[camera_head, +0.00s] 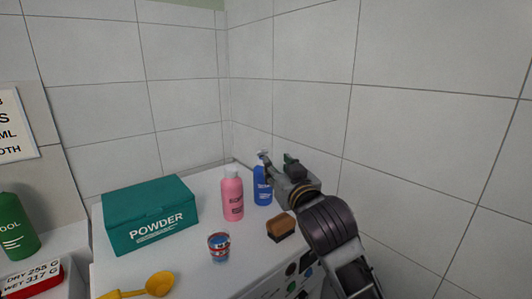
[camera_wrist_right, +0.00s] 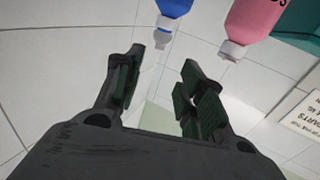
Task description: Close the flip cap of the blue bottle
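The blue bottle (camera_head: 262,192) stands upright at the back right of the white top, beside the pink bottle (camera_head: 232,196). Its pale flip cap (camera_head: 264,155) appears raised at the top. My right gripper (camera_head: 279,162) is just right of the cap, at about its height. In the right wrist view the blue bottle (camera_wrist_right: 174,7) shows upside down, its cap (camera_wrist_right: 162,38) beyond the gap between the fingertips. The right gripper (camera_wrist_right: 163,58) is open, with nothing between its fingers. I cannot tell whether a finger touches the cap. My left gripper is not in view.
A green powder box (camera_head: 150,214), a small patterned cup (camera_head: 219,247), a brown brush (camera_head: 281,228) and a yellow scoop (camera_head: 157,284) are on the white top. The tiled wall (camera_head: 430,150) is close behind and right of the gripper. A green bottle (camera_head: 14,228) stands far left.

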